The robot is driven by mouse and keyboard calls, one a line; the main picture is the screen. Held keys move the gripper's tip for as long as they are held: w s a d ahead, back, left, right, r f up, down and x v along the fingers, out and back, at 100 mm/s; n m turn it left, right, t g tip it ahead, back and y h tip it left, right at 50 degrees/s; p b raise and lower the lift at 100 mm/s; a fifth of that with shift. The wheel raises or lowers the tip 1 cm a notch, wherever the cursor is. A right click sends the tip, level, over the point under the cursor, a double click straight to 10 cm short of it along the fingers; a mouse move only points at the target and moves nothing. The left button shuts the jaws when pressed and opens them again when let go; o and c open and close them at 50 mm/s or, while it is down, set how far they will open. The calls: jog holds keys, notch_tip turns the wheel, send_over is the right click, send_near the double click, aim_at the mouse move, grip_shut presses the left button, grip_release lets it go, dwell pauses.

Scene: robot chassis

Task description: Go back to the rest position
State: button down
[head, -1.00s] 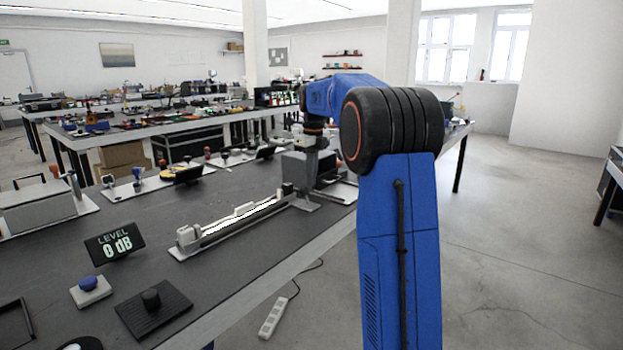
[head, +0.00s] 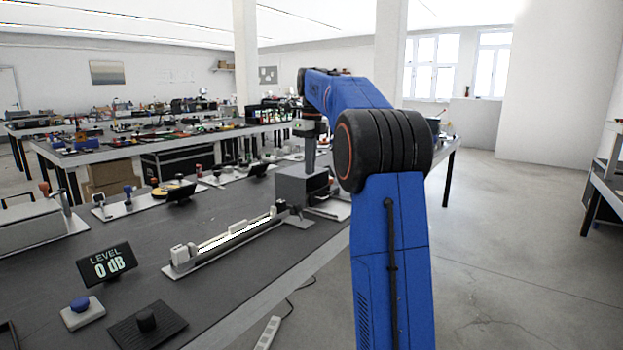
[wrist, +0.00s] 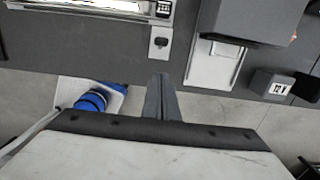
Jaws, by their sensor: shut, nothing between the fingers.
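The grey box (wrist: 258,18) is at the upper right of the wrist view, apart from the fingers.
A long white rail device (head: 225,242) lies along the bench's front edge. A small "12 V" block (wrist: 272,84) shows at right. The floor (head: 520,240) right of my arm is clear.

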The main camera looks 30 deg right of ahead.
jog(key=shift+r, duration=0.6)
jog(key=shift+a, duration=0.1)
jog(key=s+a+f+n+t, duration=0.1)
jog(key=s+a+f+n, duration=0.1)
jog(key=s+a+n, duration=0.6)
jog(key=s+a+f+n+t, duration=0.1)
jog(key=s+a+f+n, duration=0.2)
jog(key=s+a+n, duration=0.6)
jog(key=s+a+f+n+t, duration=0.1)
jog(key=s+a+f+n, duration=0.3)
jog(key=s+f+n, duration=0.3)
jog(key=s+a+f+n+t, duration=0.1)
jog(key=s+a+f+n, duration=0.2)
jog(key=s+f+n, duration=0.5)
jog(key=s+f, duration=0.5)
jog(key=s, duration=0.3)
jog(key=shift+s+a, duration=0.25)
jog(key=shift+a, duration=0.15)
